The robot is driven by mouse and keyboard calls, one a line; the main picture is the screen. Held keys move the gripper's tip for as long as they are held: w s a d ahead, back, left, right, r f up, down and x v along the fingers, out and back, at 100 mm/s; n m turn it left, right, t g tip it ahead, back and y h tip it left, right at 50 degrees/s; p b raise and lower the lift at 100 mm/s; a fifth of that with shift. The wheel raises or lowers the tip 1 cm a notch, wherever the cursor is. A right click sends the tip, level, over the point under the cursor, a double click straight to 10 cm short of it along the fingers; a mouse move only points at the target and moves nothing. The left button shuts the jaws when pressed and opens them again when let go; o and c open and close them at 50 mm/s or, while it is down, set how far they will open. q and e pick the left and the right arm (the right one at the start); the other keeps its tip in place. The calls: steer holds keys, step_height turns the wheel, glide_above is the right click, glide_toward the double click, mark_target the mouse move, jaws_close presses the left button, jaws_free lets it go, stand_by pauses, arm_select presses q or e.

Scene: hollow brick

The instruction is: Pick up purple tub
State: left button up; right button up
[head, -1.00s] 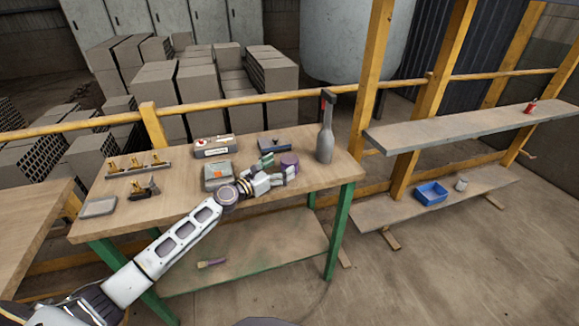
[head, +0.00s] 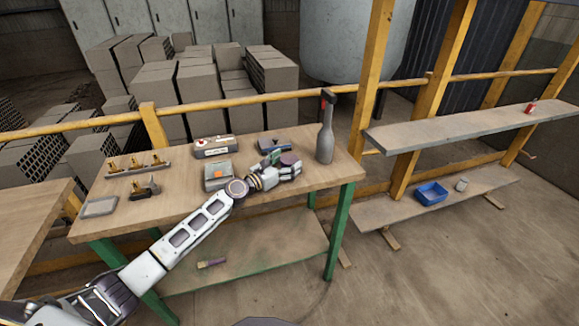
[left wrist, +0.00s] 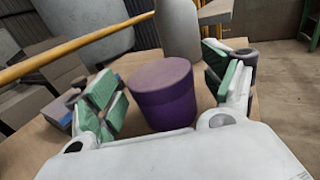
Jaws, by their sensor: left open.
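The purple tub (left wrist: 163,95) stands upright on the wooden table, in the middle of the left wrist view. In the head view the tub (head: 289,158) shows only in part behind my left gripper (head: 286,170). In the left wrist view my left gripper (left wrist: 165,95) is open, with green-padded fingers on either side of the tub. A gap shows between the tub and the right finger; I cannot tell whether the left finger touches it. My right gripper is not in view.
A grey bottle (head: 326,135) stands right of the tub near the table edge. A grey box (head: 217,174), a dark blue tray (head: 275,145) and a control box (head: 213,146) lie close by. Tools stand on the table's left part. A shelf (head: 470,128) is at right.

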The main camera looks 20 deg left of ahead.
arm_select(q)
steer(key=shift+w+d, duration=0.3)
steer(key=shift+w, duration=0.3)
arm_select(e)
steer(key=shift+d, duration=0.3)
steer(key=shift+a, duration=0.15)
arm_select(q)
steer(key=c, duration=0.5)
steer(key=shift+c, duration=1.2)
steer(key=c, duration=0.5)
steer(key=shift+r, duration=0.3)
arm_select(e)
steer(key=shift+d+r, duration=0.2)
